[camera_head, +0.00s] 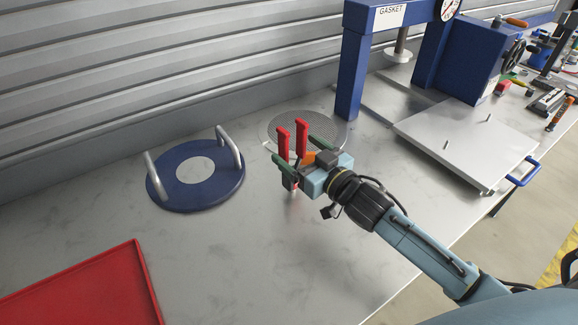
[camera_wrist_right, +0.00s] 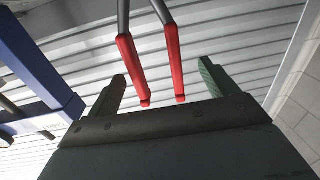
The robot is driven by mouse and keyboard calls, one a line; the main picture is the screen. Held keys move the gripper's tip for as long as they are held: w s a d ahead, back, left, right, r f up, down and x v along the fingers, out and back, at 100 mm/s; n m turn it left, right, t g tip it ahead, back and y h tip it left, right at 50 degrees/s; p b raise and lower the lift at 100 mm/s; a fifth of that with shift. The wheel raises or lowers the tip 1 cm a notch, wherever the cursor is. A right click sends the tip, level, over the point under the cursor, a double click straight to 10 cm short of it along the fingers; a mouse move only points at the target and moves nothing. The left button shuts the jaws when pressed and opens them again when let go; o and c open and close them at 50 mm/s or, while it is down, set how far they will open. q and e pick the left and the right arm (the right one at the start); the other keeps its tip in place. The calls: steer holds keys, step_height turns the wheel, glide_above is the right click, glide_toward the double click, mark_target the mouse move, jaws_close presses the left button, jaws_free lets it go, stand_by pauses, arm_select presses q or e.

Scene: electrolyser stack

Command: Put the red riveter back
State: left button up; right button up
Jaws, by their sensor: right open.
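The red riveter shows as two upright red handles (camera_head: 283,142) in the head view, with a small grey tip low beneath my gripper. Its red handles (camera_wrist_right: 174,50) with grey arms also show in the right wrist view. My right gripper (camera_head: 291,148) is open, with its green fingers to either side of the handles. In the right wrist view the fingers (camera_wrist_right: 161,70) are clearly apart from the handles. The riveter's lower body is mostly hidden by the gripper. I cannot tell whether its tip touches the bench. My left gripper is out of view.
A blue disc with two grey handles (camera_head: 215,188) lies left on the metal bench (camera_head: 235,260). A red tray (camera_head: 90,290) is at front left. A perforated disc (camera_head: 340,131) lies behind my gripper. A blue press labelled GASKET (camera_head: 351,75) and a pinned plate (camera_head: 450,150) stand right.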

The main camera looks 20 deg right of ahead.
steer(key=shift+x, duration=0.8)
steer(key=shift+s, duration=0.1)
jaws_close()
